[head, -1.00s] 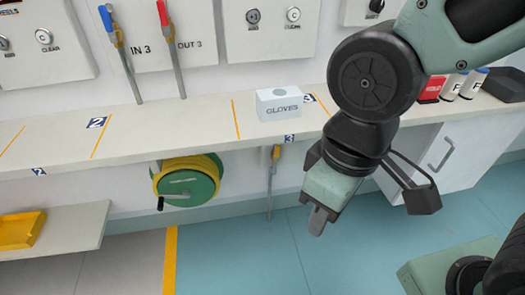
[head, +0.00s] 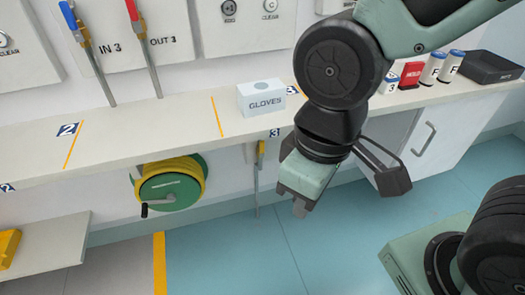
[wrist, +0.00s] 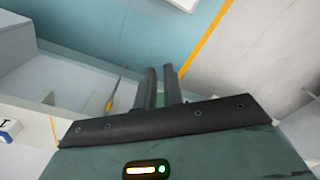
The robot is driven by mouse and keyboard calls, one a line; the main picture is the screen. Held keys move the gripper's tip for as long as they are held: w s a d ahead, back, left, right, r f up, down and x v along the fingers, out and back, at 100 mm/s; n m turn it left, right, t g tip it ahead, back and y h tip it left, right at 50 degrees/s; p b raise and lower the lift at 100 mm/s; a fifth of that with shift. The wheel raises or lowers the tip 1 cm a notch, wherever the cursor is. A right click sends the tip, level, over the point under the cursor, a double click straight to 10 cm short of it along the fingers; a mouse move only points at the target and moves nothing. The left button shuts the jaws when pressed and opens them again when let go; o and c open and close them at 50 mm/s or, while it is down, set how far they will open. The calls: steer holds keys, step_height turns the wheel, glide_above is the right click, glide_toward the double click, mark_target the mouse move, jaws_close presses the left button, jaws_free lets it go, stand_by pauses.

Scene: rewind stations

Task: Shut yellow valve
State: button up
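The yellow valve (head: 261,149) is a slim yellow handle on a thin grey upright pipe, just under the shelf's front edge by the label 3. It also shows in the wrist view, left of the fingers, as a thin yellow piece (wrist: 117,86). My gripper (head: 300,208) points down in front of the shelf, to the right of and lower in the picture than the valve, and apart from it. In the wrist view the two dark fingers (wrist: 160,88) stand a narrow gap apart with nothing between them.
A green and yellow hose reel (head: 170,186) with a crank hangs left of the valve. The shelf (head: 190,112) overhangs it and carries a gloves box (head: 261,98). A white cabinet (head: 425,135) stands at the right. The blue floor (head: 225,255) in front is clear.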

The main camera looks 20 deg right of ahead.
steer(key=w+a+f+n+t+b, duration=0.1)
steer(key=w+f+b, duration=0.1)
steer(key=w+f, duration=0.1)
steer(key=w+a+f+n+t+y+b, duration=0.1)
steer(key=w+f+b, duration=0.2)
steer(key=f, duration=0.1)
steer(key=w+a+f+n+t+y+b, duration=0.1)
steer(key=w+f+b, duration=0.1)
steer(key=w+f, duration=0.1)
steer(key=shift+w+f+b, duration=0.4)
steer(key=shift+w, duration=0.2)
jaws_close()
steer(key=w+d+f+n+t+y+b, duration=0.1)
steer(key=w+d+f+n+t+b, duration=0.2)
steer(key=w+f+n+t+b, duration=0.2)
steer(key=w+d+f+n+t+y+b, duration=0.2)
steer(key=w+d+f+n+t+b, duration=0.2)
steer(key=w+f+t+b, duration=0.5)
steer(key=w+f+n+b, duration=0.2)
steer(key=w+f+b, duration=0.1)
steer(key=w+b, duration=0.2)
steer(key=shift+w+f+b, duration=0.35)
steer(key=shift+f+b, duration=0.05)
steer(key=shift+b, duration=0.2)
